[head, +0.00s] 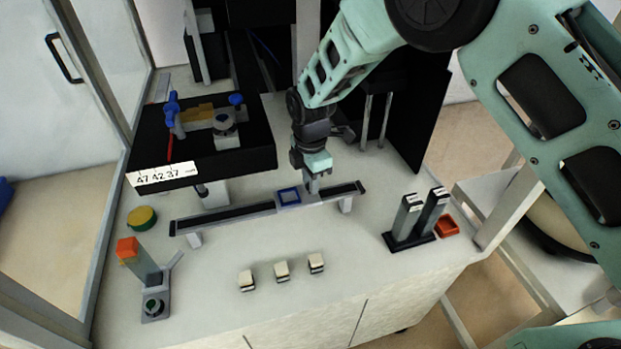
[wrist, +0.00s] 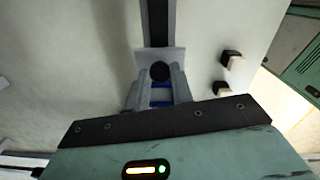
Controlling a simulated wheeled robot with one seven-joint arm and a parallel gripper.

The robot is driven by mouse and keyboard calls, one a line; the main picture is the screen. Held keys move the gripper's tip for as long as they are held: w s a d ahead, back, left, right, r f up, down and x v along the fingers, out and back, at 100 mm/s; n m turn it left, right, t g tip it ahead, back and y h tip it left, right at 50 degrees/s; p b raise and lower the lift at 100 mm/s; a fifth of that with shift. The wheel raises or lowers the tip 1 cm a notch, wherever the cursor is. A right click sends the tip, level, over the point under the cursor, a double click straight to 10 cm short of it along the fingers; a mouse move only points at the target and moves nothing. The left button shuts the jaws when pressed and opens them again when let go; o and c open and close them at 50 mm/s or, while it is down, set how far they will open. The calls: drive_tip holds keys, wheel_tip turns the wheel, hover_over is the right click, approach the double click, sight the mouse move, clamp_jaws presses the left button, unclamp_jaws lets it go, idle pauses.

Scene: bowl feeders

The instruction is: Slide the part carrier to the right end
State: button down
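The part carrier (head: 283,203) is a light grey plate with a blue square frame on top. It sits on a long dark rail (head: 231,215), right of the rail's middle in the head view. In the wrist view the carrier plate (wrist: 143,58) has a dark round knob (wrist: 160,71) between my finger ends. My gripper (head: 313,189) points down at the carrier's right part. In the wrist view the fingers of my gripper (wrist: 160,80) flank the knob closely on both sides and look shut on it. Blue shows between the fingers.
The rail's right stretch (head: 345,189) looks clear. A black platform (head: 245,160) with blue-handled fixtures stands behind left. Several small pale blocks (head: 282,271) lie in front. Two upright dark posts (head: 408,218) and a red tray (head: 446,226) stand to the right.

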drive_tip(key=d, duration=0.2)
drive_tip(key=w+d, duration=0.1)
drive_tip(key=d, duration=0.2)
drive_tip(key=w+d, duration=0.1)
drive_tip(key=d, duration=0.2)
drive_tip(key=shift+w+d, duration=0.2)
drive_tip(key=shift+w, duration=0.05)
drive_tip(key=shift+d, duration=0.1)
drive_tip(key=c, duration=1.2)
unclamp_jaws()
drive_tip(key=shift+r, duration=0.35)
wheel_tip(320, 180, up, 17)
drive_tip(key=b, duration=0.2)
drive_tip(key=shift+f, duration=0.15)
